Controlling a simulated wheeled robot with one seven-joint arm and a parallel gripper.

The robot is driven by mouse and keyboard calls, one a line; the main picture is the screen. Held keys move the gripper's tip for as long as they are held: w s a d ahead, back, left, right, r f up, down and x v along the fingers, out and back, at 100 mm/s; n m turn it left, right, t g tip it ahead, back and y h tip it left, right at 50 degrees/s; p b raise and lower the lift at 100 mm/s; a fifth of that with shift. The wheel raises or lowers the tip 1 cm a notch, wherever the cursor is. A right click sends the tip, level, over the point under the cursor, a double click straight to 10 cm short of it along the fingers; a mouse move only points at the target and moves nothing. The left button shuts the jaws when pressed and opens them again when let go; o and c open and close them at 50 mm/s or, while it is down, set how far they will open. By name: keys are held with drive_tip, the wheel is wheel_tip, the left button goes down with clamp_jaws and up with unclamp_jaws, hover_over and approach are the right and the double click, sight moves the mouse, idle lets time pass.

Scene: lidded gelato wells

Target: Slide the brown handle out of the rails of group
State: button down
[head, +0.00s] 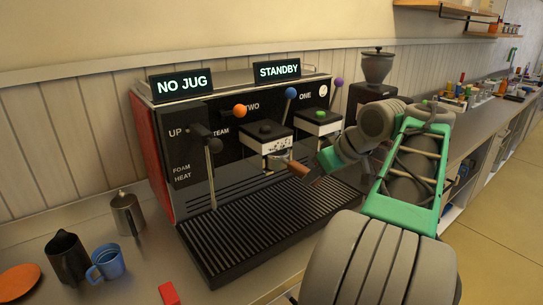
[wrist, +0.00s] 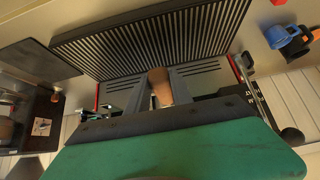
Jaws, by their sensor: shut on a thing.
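The brown handle (head: 297,169) sticks out to the front right from under the left group (head: 266,150), which is marked TWO, on the black coffee machine (head: 185,130). Its metal head shows just below that group; I cannot tell how far it sits in the rails. My gripper (head: 308,171) is at the handle's outer end, reaching in from the right. In the wrist view the brown handle (wrist: 160,88) shows end-on between my fingers, and my gripper is shut on it. My green hand hides part of the grip. The right group (head: 317,122) is marked ONE.
A ribbed drip tray (head: 260,225) lies below the handle. A grinder (head: 376,75) is beyond my arm. A steam lever (head: 212,165) stands left.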

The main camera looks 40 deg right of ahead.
drive_tip(key=s+p, duration=0.1)
drive_tip(key=s, duration=0.8)
drive_tip(key=shift+s+p, duration=0.35)
drive_tip(key=shift+p, duration=0.05)
drive_tip(key=shift+d+r, duration=0.1)
drive_tip(key=shift+r, duration=0.05)
